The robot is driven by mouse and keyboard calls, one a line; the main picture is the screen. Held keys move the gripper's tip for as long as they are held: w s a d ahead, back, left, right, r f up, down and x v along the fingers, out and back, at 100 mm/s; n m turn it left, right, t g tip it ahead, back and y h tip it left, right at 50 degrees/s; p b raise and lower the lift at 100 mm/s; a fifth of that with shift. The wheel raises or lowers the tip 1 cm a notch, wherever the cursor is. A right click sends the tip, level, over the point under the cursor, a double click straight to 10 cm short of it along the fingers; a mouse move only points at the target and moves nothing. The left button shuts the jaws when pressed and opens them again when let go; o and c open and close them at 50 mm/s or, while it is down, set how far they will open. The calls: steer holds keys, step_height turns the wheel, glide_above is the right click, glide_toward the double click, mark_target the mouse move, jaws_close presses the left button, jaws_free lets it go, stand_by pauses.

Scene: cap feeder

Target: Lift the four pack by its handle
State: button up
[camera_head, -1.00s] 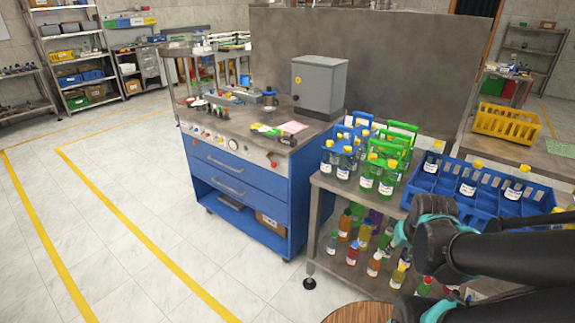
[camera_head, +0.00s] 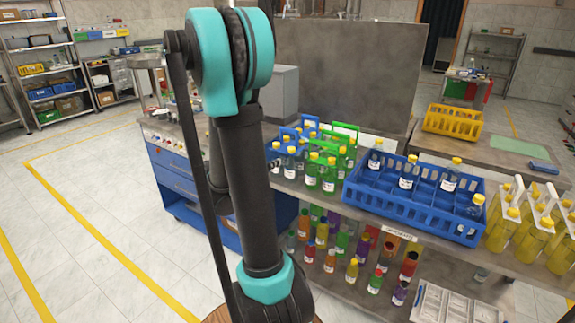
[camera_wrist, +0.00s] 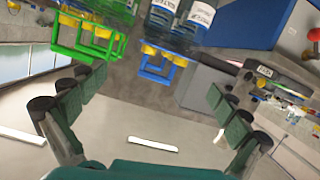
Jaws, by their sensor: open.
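Several packs of yellow-capped bottles stand at the left end of the shelf top. Green carriers (camera_head: 346,129) with raised handles hold some bottles, and blue carriers (camera_head: 308,122) stand just left of them. In the wrist view, which is upside down, a green handle (camera_wrist: 70,42) shows at upper left and a blue handle (camera_wrist: 157,70) at upper middle. My gripper (camera_wrist: 150,112) is open, its fingers wide apart with nothing between them. The handles appear beyond the fingers, apart from them. In the head view my arm hides most of the gripper.
A blue crate (camera_head: 385,202) with a few bottles stands right of the packs. Yellow bottle packs with white carriers (camera_head: 510,192) stand at far right. More bottles fill the lower shelf. A grey box (camera_head: 284,92) and a tall grey panel (camera_head: 350,65) rise behind.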

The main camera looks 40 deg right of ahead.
mark_target(288, 132)
steer(key=w+d+r+h, duration=0.1)
steer(key=w+d, duration=0.2)
steer(key=d, duration=0.3)
steer(key=w+d+r+m, duration=0.1)
steer(key=w+d, duration=0.2)
steer(key=d, duration=0.3)
steer(key=w+d+r+m+h, duration=0.1)
steer(key=w+d, duration=0.2)
steer(key=d, duration=0.3)
steer(key=shift+w+d+t+h, duration=0.15)
steer(key=shift+w+t+h, duration=0.15)
steer(key=shift+w+t, duration=0.1)
steer(key=shift+r, duration=0.1)
steer(key=c, duration=1.9)
